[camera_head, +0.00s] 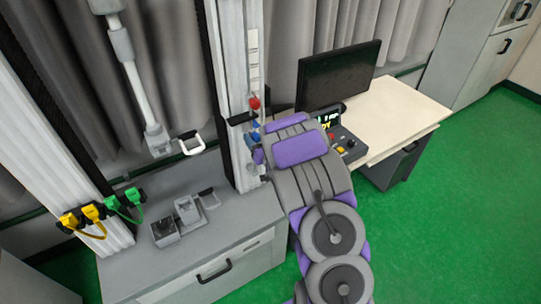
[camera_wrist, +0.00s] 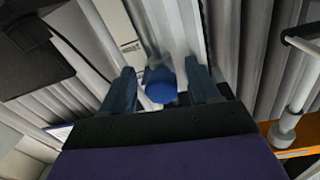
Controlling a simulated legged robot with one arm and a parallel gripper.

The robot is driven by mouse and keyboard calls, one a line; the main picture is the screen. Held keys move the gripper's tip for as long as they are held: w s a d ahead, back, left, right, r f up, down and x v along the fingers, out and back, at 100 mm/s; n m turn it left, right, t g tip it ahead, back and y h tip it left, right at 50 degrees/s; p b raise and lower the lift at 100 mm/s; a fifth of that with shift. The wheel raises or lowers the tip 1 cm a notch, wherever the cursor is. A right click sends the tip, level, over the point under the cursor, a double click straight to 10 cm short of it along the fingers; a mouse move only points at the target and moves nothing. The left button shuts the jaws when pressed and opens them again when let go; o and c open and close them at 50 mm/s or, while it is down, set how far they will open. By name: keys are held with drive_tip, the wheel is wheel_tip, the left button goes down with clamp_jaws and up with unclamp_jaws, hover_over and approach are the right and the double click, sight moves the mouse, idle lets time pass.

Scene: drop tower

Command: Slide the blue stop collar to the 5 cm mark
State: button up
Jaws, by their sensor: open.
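The blue stop collar (camera_head: 256,136) is on the right side of the pale upright column, below a red knob (camera_head: 254,103). In the wrist view, the collar's round blue knob (camera_wrist: 161,85) sits between the two fingers of my gripper (camera_wrist: 160,69). The gripper is open, with visible gaps on both sides of the knob. My arm hides most of the gripper in the head view. A pale scale strip (camera_head: 253,60) runs up the column above the red knob; its marks are too small to read.
A control box with buttons (camera_head: 343,142) and a dark monitor (camera_head: 338,76) stand right of my arm, by a pale table (camera_head: 397,112). A grey cabinet (camera_head: 205,245) with small trays is at lower left. Yellow and green plugs (camera_head: 92,212) hang at left.

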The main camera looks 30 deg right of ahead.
drive_tip(key=s+p, duration=1.2)
drive_tip(key=s, duration=0.4)
drive_tip(key=shift+a+f, duration=0.1)
idle(0.5)
